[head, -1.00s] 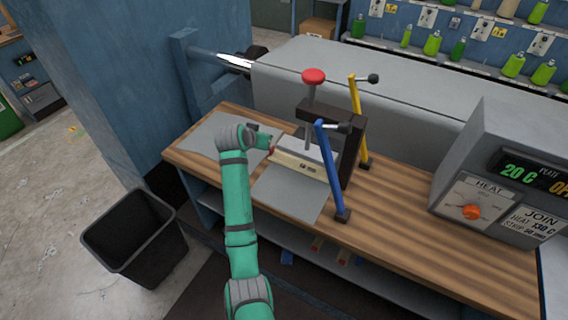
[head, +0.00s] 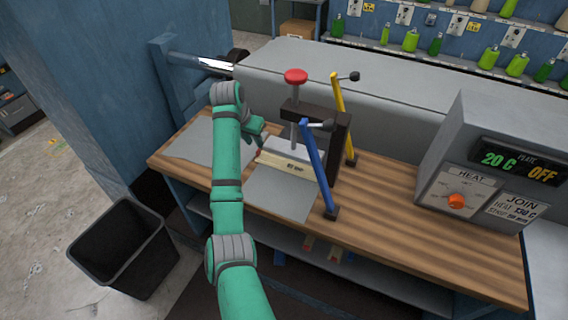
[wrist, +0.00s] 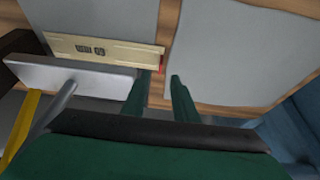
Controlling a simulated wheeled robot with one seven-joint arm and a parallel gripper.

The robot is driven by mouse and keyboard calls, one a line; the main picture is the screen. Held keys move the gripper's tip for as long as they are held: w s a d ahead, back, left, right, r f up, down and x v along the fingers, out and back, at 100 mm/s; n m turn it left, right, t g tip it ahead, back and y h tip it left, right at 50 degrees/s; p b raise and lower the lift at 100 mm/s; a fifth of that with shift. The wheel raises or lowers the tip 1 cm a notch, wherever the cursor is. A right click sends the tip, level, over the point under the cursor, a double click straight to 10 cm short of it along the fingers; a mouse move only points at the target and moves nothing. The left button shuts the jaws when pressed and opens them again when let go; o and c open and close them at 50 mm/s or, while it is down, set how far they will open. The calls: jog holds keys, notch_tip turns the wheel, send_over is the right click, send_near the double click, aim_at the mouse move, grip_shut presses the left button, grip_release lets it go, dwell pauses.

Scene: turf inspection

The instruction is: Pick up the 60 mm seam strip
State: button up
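My gripper (head: 258,133) is above the bench, close to the strip's red end. In the wrist view my gripper (wrist: 158,88) has its two green fingers apart with nothing between them. The red end appears just beyond the gap, apart from the fingers.
The press has a red knob (head: 296,76), a blue lever (head: 315,165) and a yellow lever (head: 344,115), close right of the strip. Grey sheets (head: 285,196) lie on the wooden bench (head: 400,215). A heater box (head: 470,140) reads 20 C, OFF. A black bin (head: 122,245) stands at left.

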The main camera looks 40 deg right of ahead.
aim_at(258, 150)
jog(key=shift+x, duration=2.7)
jog(key=shift+a, duration=0.15)
jog(key=shift+c, duration=0.7)
grip_shut()
